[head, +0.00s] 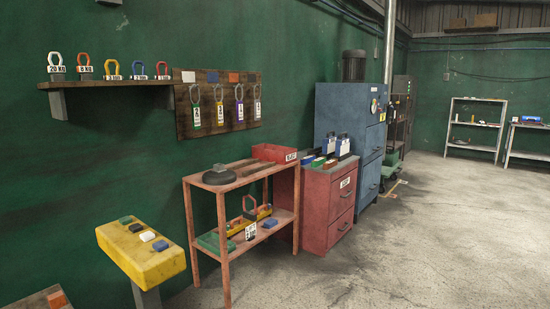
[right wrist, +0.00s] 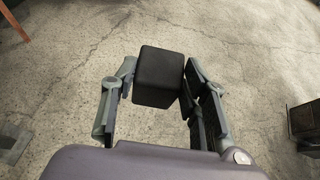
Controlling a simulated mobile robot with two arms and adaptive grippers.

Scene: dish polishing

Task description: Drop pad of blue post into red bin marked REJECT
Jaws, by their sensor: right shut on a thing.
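My right gripper (right wrist: 158,88) shows in the right wrist view, its fingers shut on a black block-shaped pad (right wrist: 158,77) above bare concrete floor. In the head view, a red bin (head: 275,152) with a white label, too small to read surely, sits at the back of the red shelf's top. A blue pad (head: 160,245) lies on the yellow stand at lower left. A tall blue-and-white post (head: 343,146) is among those on the red cabinet. Which post the black pad came from is not shown. Neither gripper shows in the head view.
The red shelf (head: 229,185) holds a dark round base on top and several coloured items below. The yellow stand (head: 140,254) carries small pads. A red drawer cabinet (head: 328,209) and a blue cabinet (head: 364,190) stand beyond.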

